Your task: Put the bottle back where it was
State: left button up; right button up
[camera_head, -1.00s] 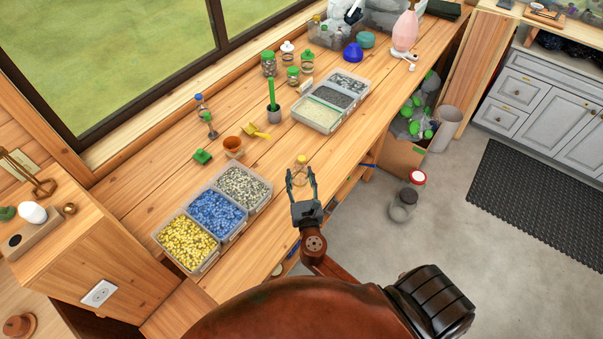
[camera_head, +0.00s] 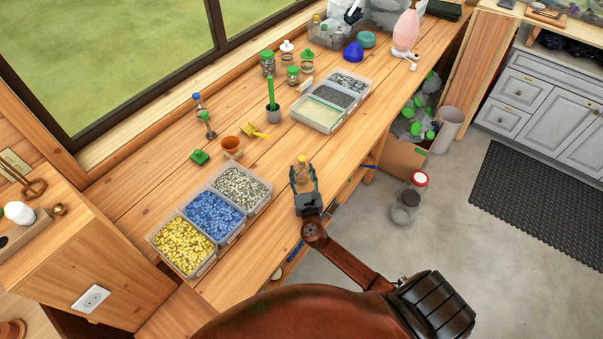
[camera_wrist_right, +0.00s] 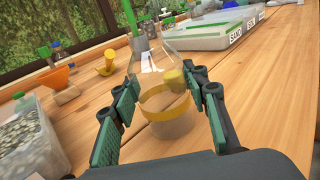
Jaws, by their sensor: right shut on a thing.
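A small clear bottle (camera_head: 303,168) with a yellow band stands upright near the front edge of the wooden workbench. In the right wrist view the bottle (camera_wrist_right: 165,120) sits between the green-padded fingers, with the band around its lower part. My right gripper (camera_head: 305,181) is shut on the bottle from the front side of the bench. Whether its base touches the bench top is hard to tell. My left gripper is not in view.
Bins of yellow, blue and grey pebbles (camera_head: 267,204) stand left of the bottle. A divided tray (camera_head: 318,125) stands further back. Bare wood surrounds the bottle behind and right.

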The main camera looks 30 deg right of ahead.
jog(key=shift+f, duration=0.1)
jog(key=o, duration=1.3)
jog(key=shift+c, duration=0.2)
jog(key=shift+s+a+r, duration=0.1)
jog(key=shift+s+r, duration=0.05)
jog(key=shift+r, duration=0.05)
jog(key=v, duration=1.1)
jog(key=shift+s+a, duration=0.15)
jog(key=shift+s, duration=0.25)
